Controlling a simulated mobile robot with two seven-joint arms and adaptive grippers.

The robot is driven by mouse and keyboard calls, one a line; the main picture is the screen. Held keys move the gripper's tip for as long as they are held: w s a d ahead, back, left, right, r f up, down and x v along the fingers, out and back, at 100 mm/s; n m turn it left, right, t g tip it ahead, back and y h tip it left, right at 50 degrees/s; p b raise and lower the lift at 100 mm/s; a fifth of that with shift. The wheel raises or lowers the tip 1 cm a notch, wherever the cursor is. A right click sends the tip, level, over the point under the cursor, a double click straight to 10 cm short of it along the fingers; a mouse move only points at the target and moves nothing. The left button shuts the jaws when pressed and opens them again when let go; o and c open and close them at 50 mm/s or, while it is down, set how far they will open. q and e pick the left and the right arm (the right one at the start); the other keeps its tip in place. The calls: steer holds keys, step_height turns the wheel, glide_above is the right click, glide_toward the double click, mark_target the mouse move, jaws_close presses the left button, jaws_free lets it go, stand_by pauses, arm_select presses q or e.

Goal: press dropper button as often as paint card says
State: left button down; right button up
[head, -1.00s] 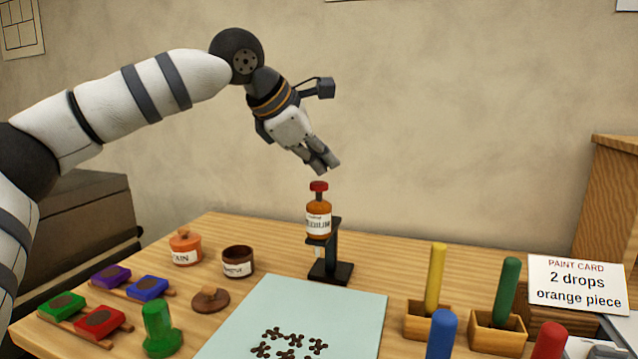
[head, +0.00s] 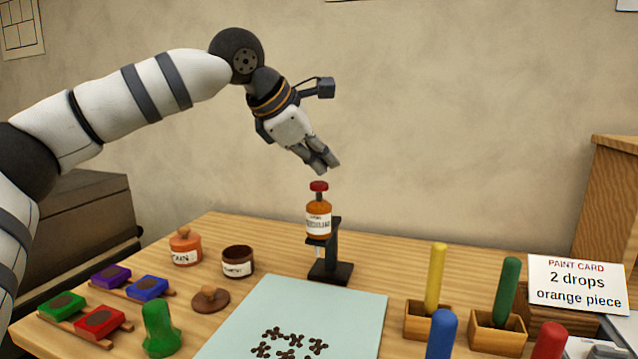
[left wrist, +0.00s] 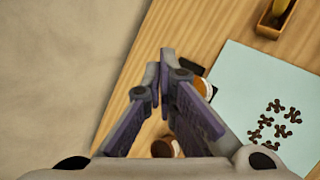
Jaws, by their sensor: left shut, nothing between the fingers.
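The dropper (head: 318,222) is an orange bottle with a white label and a red button (head: 319,186) on top, held upright in a dark stand (head: 330,271). My left gripper (head: 327,170) is shut and empty, with its fingertips just above the red button and apart from it. In the left wrist view the shut fingers (left wrist: 165,75) hide most of the dropper (left wrist: 204,88). The paint card (head: 577,284) at the right reads "2 drops orange piece". My right gripper is not in view.
A pale blue sheet (head: 255,312) with dark puzzle-like shapes lies in front of the stand. Two jars, a loose lid (head: 210,298), coloured pads and a green stamp-like piece (head: 160,330) are at left. Coloured sticks in wooden holders (head: 431,321) stand at right.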

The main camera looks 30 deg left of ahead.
mark_target(321, 184)
arm_select(q)
steer(key=shift+f, duration=0.15)
steer(key=shift+f, duration=0.3)
steer(key=shift+f, duration=1.05)
stand_by(0.8)
stand_by(0.4)
steer(key=shift+r, duration=1.45)
steer(key=shift+r, duration=2.5)
